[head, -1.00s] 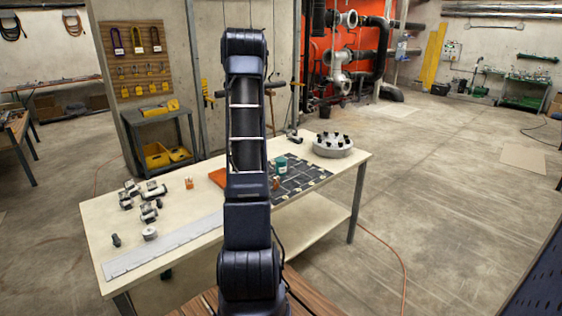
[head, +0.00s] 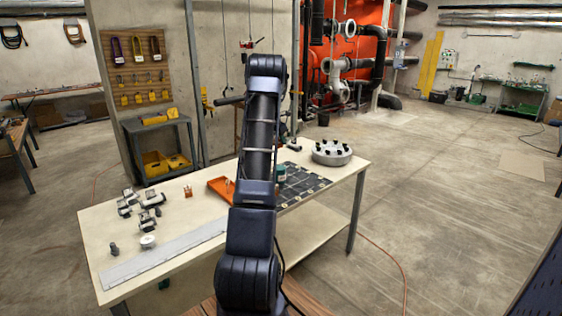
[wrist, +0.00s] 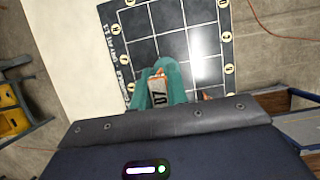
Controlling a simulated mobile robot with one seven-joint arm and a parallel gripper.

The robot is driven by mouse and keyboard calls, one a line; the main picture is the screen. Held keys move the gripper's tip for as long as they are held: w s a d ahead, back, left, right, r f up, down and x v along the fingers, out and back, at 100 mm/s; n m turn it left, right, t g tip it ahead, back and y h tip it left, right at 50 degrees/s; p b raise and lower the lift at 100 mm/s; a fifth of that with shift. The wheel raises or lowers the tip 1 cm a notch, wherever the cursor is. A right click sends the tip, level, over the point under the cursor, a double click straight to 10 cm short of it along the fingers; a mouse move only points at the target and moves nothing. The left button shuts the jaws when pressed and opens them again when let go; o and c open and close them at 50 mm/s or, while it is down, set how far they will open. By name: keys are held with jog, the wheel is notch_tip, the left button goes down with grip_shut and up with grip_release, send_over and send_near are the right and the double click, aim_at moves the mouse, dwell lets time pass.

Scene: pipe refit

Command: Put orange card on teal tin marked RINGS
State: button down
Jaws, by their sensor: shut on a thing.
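My gripper (wrist: 158,82) is shut on the orange card (wrist: 159,90), which shows a pale face with dark characters in the wrist view. Teal surfaces border the card there; I cannot tell whether they are fingers or tin. In the head view the teal tin (head: 281,173) stands at the left part of the dark gridded mat, partly behind my arm. Its marking is not readable. My gripper and the card are hidden behind my arm in the head view. The gap between card and tin cannot be judged.
The dark mat (head: 309,184) lies on the pale table (head: 175,221). An orange tray (head: 217,187) is left of my arm. A round grey piece with black knobs (head: 332,153) is at the back right. Metal fittings (head: 148,199) and a long grey strip (head: 160,256) lie at the left.

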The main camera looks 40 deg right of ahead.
notch_tip(320, 180, down, 12)
jog(key=shift+r, duration=0.25)
dwell(0.3)
jog(key=shift+f, duration=0.1)
jog(key=c, duration=1.4)
grip_release()
